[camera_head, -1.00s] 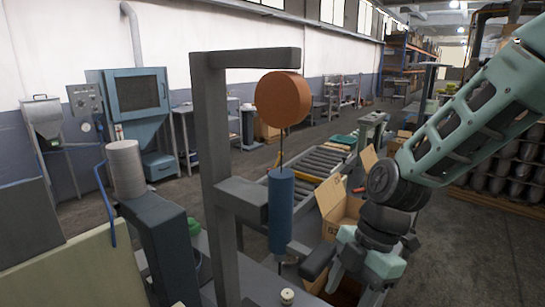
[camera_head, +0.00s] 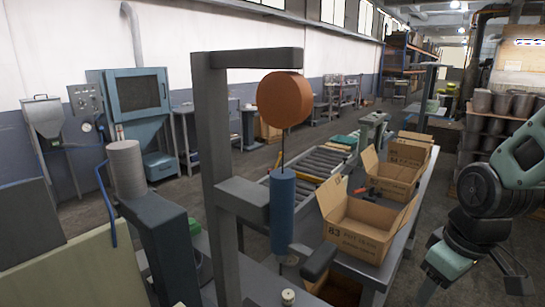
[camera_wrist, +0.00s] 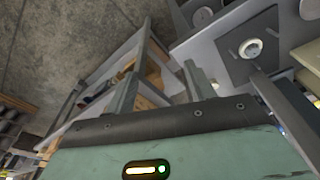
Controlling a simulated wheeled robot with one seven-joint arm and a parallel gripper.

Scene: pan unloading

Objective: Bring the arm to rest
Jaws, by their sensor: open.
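My green and black arm comes in at the right of the head view. My gripper (camera_head: 468,268) is low at the right there, beside the bench and clear of the cartons; its fingertips are hard to make out. In the wrist view my gripper (camera_wrist: 160,80) shows two spread fingers with nothing held between them. A grey stand (camera_head: 212,170) is left of centre, with an orange disc (camera_head: 284,99) on its upper part and a blue cylinder (camera_head: 283,212) hanging below. A small white round piece (camera_head: 288,297) sits under the cylinder.
Open cartons (camera_head: 358,228) stand on the grey bench (camera_head: 404,240) between the stand and my arm. A roller conveyor (camera_head: 310,170) lies behind. Shelves with pots (camera_head: 508,103) are at the far right. Floor shows free between bench and shelves.

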